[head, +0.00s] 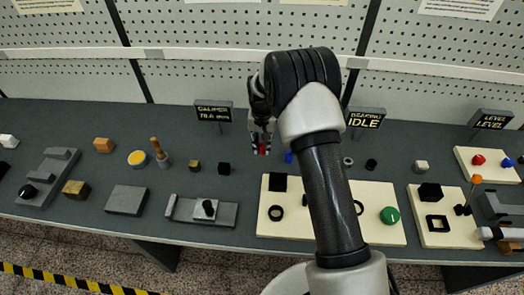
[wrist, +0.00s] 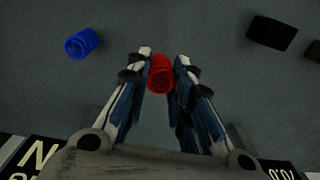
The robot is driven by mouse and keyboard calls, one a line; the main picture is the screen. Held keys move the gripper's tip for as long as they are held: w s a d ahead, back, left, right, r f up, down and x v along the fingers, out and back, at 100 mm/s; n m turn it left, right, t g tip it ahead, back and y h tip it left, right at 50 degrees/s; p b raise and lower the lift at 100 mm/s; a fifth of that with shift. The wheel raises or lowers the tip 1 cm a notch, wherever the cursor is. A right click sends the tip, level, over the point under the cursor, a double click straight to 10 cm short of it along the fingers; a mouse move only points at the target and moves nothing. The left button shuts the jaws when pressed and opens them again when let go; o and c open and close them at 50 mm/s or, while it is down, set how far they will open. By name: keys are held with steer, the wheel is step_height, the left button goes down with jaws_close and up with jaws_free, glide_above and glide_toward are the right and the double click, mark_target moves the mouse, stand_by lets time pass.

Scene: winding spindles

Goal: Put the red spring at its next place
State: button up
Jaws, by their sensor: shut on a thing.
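The red spring (wrist: 160,76) is a small ribbed coil between the fingertips of my gripper (wrist: 163,66) in the wrist view. The fingers are shut on its sides. In the head view my gripper (head: 261,145) points down at the back of the table, between the caliper sign and the idle sign, with a bit of red showing at its tips. Whether the spring touches the table is not clear. A blue spring (wrist: 82,42) lies apart, on the left in the wrist view; it shows partly beside my arm in the head view (head: 289,157).
A cream board (head: 290,228) with a black block, black rings and a green knob (head: 389,215) lies in front, partly hidden by my arm. A black cube (head: 224,168) stands left of the gripper. The caliper sign (head: 213,112) and idle sign (head: 364,119) stand behind.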

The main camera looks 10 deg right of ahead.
mark_target(262, 151)
steer(key=shift+f, duration=1.55)
steer(key=shift+f+b, duration=0.1)
steer(key=shift+b, duration=0.2)
steer(key=shift+f, duration=0.2)
steer(key=o, duration=0.9)
steer(key=shift+r, duration=0.1)
steer(key=shift+c, duration=0.2)
